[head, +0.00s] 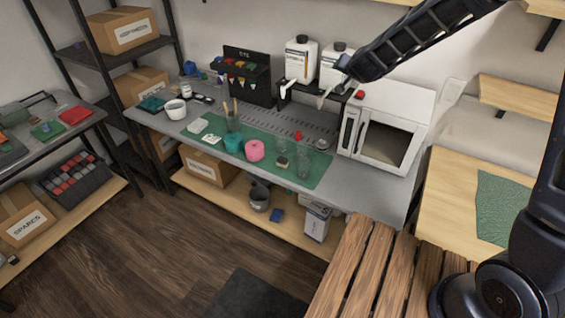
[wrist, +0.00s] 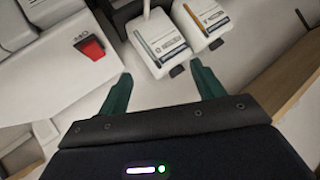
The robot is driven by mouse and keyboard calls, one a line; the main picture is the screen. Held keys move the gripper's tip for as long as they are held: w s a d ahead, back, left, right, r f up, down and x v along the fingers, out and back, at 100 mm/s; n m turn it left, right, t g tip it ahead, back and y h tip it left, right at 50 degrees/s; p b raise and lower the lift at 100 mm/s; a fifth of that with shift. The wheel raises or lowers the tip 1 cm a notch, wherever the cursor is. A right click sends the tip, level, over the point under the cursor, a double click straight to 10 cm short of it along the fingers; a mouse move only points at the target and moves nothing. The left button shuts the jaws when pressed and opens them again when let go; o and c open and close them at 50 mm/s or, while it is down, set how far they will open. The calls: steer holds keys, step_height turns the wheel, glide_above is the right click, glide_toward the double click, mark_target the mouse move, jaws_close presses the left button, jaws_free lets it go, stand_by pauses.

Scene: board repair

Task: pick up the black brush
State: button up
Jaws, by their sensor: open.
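I cannot make out the black brush for certain. A small dark-topped piece with a pale lower part (head: 282,162) stands on the green mat (head: 210,150) in the head view, between clear glass vessels, and may be it. My gripper (wrist: 160,76) is open in the wrist view, with two green fingers apart and nothing between them. In the head view my arm reaches in from the upper right, its end high near the white bottles, above and away from the mat.
White bottles (head: 300,60) stand on a raised stand at the back. A white oven-like box (head: 388,125) with a red button stands right. The mat holds a pink roll (head: 255,150), a teal cup (head: 233,143) and glassware (head: 305,160). A wooden slatted surface (head: 350,265) is in front.

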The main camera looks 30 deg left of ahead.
steer(key=s+a+f+h, duration=0.1)
steer(key=s+a+f, duration=0.3)
steer(key=a+f, duration=0.35)
steer(key=m+t+h, duration=0.1)
steer(key=t+h, duration=0.1)
steer(key=h, duration=0.1)
glide_above(285, 158)
step_height(285, 158, down, 15)
steer(key=s+f+h, duration=0.1)
steer(key=s+f, duration=0.3)
steer(key=s+f+t+h, duration=0.1)
steer(key=s+f, duration=0.3)
steer(key=shift+s+f+t, duration=0.1)
steer(key=shift+f+t, duration=0.2)
steer(key=x, duration=0.4)
steer(key=shift+a+x, duration=0.1)
steer(key=shift+x, duration=1.45)
steer(key=shift+a+x, duration=0.15)
steer(key=shift+x, duration=1.35)
steer(key=shift+f, duration=0.1)
steer(key=shift+c, duration=0.5)
steer(key=c, duration=1)
